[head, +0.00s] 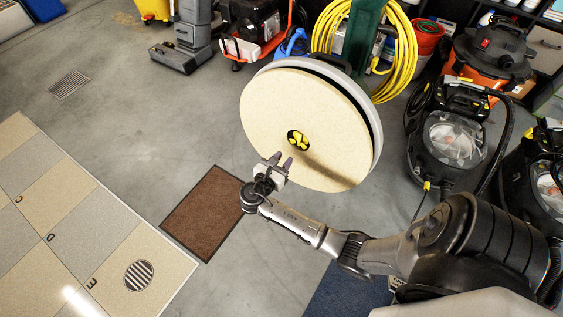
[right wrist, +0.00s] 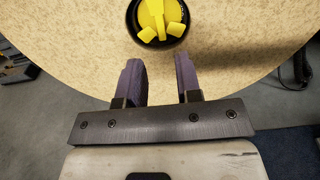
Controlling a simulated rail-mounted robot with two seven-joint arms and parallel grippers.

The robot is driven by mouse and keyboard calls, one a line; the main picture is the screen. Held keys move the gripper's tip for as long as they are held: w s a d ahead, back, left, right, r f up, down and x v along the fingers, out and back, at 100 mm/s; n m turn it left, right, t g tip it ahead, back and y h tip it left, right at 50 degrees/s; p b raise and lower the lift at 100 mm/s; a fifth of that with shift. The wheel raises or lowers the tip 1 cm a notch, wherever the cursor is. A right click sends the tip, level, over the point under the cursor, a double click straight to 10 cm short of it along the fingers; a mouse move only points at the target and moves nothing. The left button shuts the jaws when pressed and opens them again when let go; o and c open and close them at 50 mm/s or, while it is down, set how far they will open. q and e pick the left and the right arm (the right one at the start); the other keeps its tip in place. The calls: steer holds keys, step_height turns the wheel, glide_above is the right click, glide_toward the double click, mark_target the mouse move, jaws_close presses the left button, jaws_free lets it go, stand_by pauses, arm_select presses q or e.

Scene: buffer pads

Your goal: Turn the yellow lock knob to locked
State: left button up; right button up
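The yellow lock knob (head: 298,141) sits in a dark round recess at the middle of a large cream round pad (head: 330,120). In the right wrist view the knob (right wrist: 152,14) is at the top, a yellow bar with lobes inside a black cup. My right gripper (head: 277,162) is just below the knob, in front of the pad. In the right wrist view its two purple-grey fingers (right wrist: 160,80) are apart with nothing between them. The knob lies beyond the fingertips, apart from them. My left gripper is not in view.
Black floor machines (head: 450,135) stand at the right. A coiled yellow hose (head: 398,60) is behind the pad. A brown mat (head: 207,212) lies on the floor, with tiled flooring (head: 95,240) at the left.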

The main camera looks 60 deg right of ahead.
mark_target(299, 140)
steer(key=d+b, duration=0.2)
steer(key=d, duration=0.1)
steer(key=d+b, duration=0.1)
steer(key=d, duration=0.1)
steer(key=shift+d+f, duration=0.15)
steer(key=shift+f, duration=0.15)
steer(key=shift+d+r, duration=0.3)
steer(key=shift+d, duration=0.05)
steer(key=shift+d+p, duration=0.7)
steer(key=shift+d, duration=0.1)
steer(key=shift+d+f, duration=0.15)
steer(key=shift+d, duration=0.35)
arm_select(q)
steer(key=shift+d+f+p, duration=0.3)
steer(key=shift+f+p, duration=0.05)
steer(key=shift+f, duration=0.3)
arm_select(e)
steer(key=shift+d+f, duration=0.1)
steer(key=shift+d, duration=0.25)
steer(key=shift+d, duration=0.15)
arm_select(q)
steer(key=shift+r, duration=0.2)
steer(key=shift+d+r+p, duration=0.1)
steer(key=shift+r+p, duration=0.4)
steer(key=shift+p, duration=0.2)
